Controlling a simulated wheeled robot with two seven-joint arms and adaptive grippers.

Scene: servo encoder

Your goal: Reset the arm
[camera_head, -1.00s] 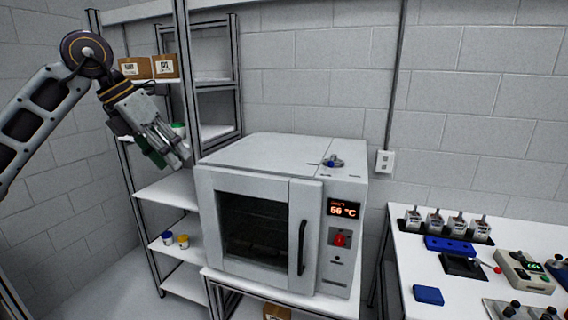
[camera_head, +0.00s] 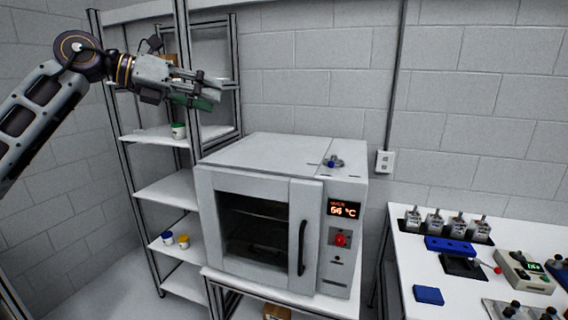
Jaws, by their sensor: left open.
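My left arm reaches in from the left at the top of the view. My left gripper (camera_head: 212,92) is raised in front of the upper shelves, above and to the left of the oven, with its fingers pointing right. It is open and I see nothing held between the fingers. A green part shows beside the fingers. My right gripper is not in the view.
A white oven (camera_head: 262,150) with a closed door and a lit display stands in the middle. A white bench (camera_head: 400,265) on the right bears several devices.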

